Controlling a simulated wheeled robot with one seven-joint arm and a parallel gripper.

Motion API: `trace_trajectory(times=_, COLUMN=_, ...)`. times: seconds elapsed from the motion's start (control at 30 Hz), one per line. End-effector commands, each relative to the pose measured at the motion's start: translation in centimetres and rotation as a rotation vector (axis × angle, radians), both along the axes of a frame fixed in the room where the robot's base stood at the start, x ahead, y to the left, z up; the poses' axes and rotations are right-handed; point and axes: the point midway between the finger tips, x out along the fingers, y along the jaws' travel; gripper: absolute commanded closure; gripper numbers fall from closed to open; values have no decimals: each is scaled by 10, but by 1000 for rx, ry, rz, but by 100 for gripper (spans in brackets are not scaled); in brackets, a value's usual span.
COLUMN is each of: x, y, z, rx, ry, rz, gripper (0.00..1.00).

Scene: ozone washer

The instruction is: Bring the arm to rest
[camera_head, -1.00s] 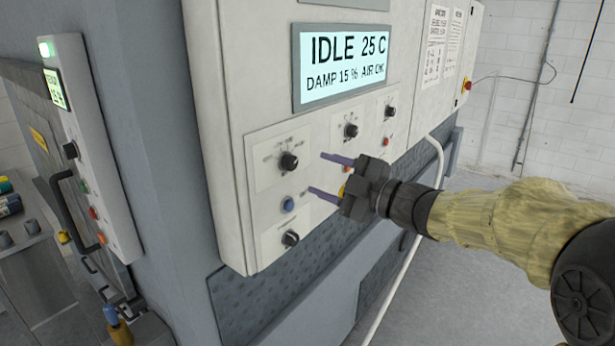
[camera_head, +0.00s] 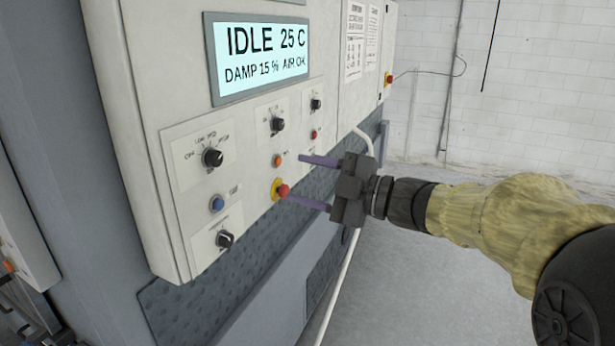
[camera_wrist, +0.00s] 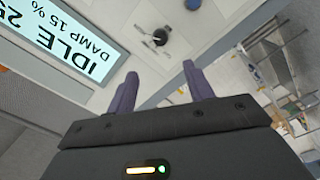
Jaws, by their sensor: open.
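My gripper (camera_head: 308,180) is open and empty, its two purple fingers apart and pointing left toward the front of the control panel (camera_head: 135,125). In the head view the lower finger overlaps the red and yellow stop button (camera_head: 281,190); I cannot tell the exact gap. My arm reaches in from the right edge, with a tan sleeve. In the wrist view the fingers (camera_wrist: 160,92) show side by side with nothing between them. The panel's screen (camera_head: 262,57) reads IDLE 25 C, DAMP 15 %, AIR OK, and also shows in the wrist view (camera_wrist: 60,38).
The panel carries black knobs (camera_head: 213,157), a blue button (camera_head: 217,203) and an orange button (camera_head: 278,160). A white pipe (camera_head: 341,280) runs down below the panel, behind my gripper. Open floor (camera_head: 420,290) and a white brick wall (camera_head: 540,100) lie to the right.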

Motion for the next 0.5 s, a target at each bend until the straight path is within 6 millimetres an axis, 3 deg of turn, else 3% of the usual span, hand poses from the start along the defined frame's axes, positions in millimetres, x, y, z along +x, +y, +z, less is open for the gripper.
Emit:
trace_trajectory(times=0.17, x=19, y=-10, z=-9, rx=28, ry=53, rz=-128, gripper=48)
trace_trajectory(times=0.27, x=39, y=-27, z=-25, rx=58, ry=131, rz=-291, gripper=48)
trace_trajectory(times=0.4, x=63, y=-64, z=-63, rx=94, ry=298, rz=-563, gripper=48)
trace_trajectory(times=0.5, x=67, y=-93, z=-98, rx=107, ry=441, rz=-748, gripper=48)
